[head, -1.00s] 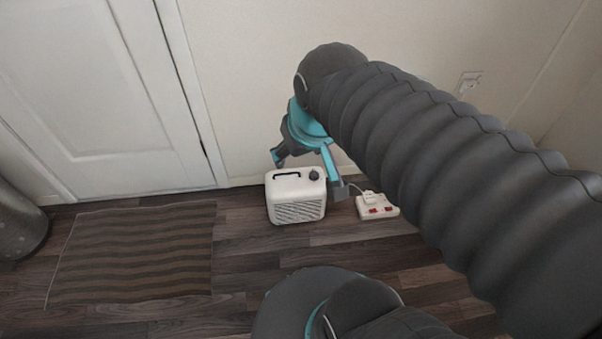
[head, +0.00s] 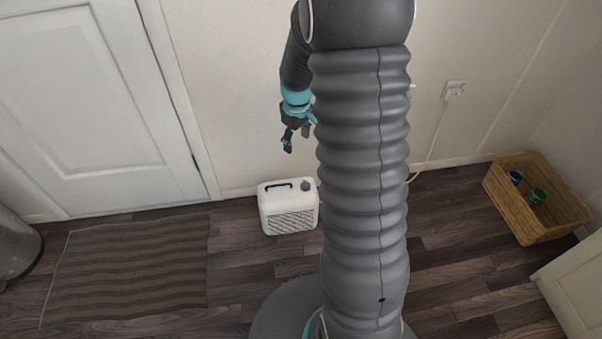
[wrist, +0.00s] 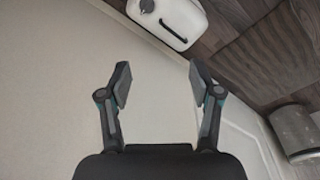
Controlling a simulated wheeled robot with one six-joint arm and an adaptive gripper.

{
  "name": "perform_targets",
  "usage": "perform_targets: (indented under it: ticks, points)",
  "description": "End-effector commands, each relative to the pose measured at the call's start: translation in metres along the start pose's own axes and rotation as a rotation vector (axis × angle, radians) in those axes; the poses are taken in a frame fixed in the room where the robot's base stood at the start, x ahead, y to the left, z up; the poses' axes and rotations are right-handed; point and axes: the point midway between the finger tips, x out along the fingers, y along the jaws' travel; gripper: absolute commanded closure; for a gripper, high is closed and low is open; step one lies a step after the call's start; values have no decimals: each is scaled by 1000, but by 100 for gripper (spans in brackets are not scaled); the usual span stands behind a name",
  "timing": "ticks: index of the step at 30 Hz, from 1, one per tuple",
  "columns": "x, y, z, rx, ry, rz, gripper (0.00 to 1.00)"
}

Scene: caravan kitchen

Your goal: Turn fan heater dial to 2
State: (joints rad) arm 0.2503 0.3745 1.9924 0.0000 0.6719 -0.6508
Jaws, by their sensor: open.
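The white fan heater (head: 288,212) stands on the floor near the wall, with a grille on its front and a dark handle on top. Its dark dial (head: 306,184) is on the top right; the pointer setting is too small to read. In the wrist view the heater (wrist: 172,22) is at the top edge, with the dial (wrist: 147,5) partly cut off. My gripper (head: 297,146) is open and empty, above the heater and apart from it. In the wrist view its fingers (wrist: 160,84) are spread wide with only wall between them.
A striped mat (head: 130,268) lies to the left before the white door (head: 95,100). A wicker basket (head: 535,205) with small cups stands at the right. A wall socket (head: 455,90) has a cord running down. My arm hides the floor right of the heater.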

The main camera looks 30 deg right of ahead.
Motion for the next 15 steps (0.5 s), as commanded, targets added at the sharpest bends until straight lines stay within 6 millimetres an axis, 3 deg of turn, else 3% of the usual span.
perform_targets:
  ticks: [1,6,10,15]
  points:
    - [20,9,0,-13,-20,-14,36]
    - [73,29,1,-64,-56,-44,36]
    - [100,37,3,-91,-71,-59,36]
    - [116,42,5,-104,-79,-67,36]
